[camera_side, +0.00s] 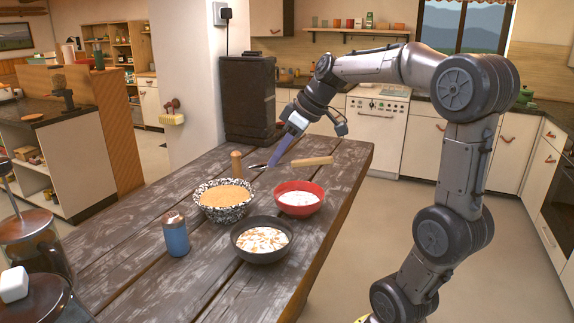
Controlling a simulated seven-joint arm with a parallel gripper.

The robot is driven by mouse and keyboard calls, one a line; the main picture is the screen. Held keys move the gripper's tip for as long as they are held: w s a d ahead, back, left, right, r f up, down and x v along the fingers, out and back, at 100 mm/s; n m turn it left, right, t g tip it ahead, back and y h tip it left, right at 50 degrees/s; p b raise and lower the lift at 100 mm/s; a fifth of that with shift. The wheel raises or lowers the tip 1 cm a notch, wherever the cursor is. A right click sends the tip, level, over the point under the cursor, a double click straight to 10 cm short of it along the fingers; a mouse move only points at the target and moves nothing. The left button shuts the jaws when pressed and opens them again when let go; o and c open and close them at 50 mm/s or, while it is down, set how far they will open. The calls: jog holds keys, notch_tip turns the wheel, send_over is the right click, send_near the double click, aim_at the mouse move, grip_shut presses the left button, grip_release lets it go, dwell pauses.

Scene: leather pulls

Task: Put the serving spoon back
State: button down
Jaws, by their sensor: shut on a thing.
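My gripper (273,162) is over the wooden table, its long bluish fingers pointing down and left. It is shut on what looks like the serving spoon, near the middle. The spoon's light wooden handle (312,161) points right, and its dark metal end (257,167) points left. The spoon lies nearly level, seemingly above the table, behind a speckled bowl (224,212) of orange-brown food and a red bowl (299,208) with white contents. The exact grip point is too small to make out.
A dark bowl (262,255) of white and orange food stands in front. A blue shaker (176,240) stands left of it. An upright wooden piece (237,164) shows behind the speckled bowl. Glass jars (36,240) stand at the near left. The table's (130,232) left middle is clear.

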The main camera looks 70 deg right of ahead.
jog(key=w+d+m+h, duration=0.2)
jog(key=w+m+h, duration=0.4)
jog(key=w, duration=0.9)
jog(key=w+a+m+g+h, duration=0.15)
jog(key=w+a+m, duration=0.55)
jog(key=w, duration=0.7)
jog(key=shift+h, duration=0.35)
jog(key=shift+a+f, duration=0.2)
jog(key=shift+f, duration=3.25)
jog(key=shift+a+f, duration=0.15)
jog(key=shift+f, duration=3.25)
jog(key=c, duration=0.9)
grip_release()
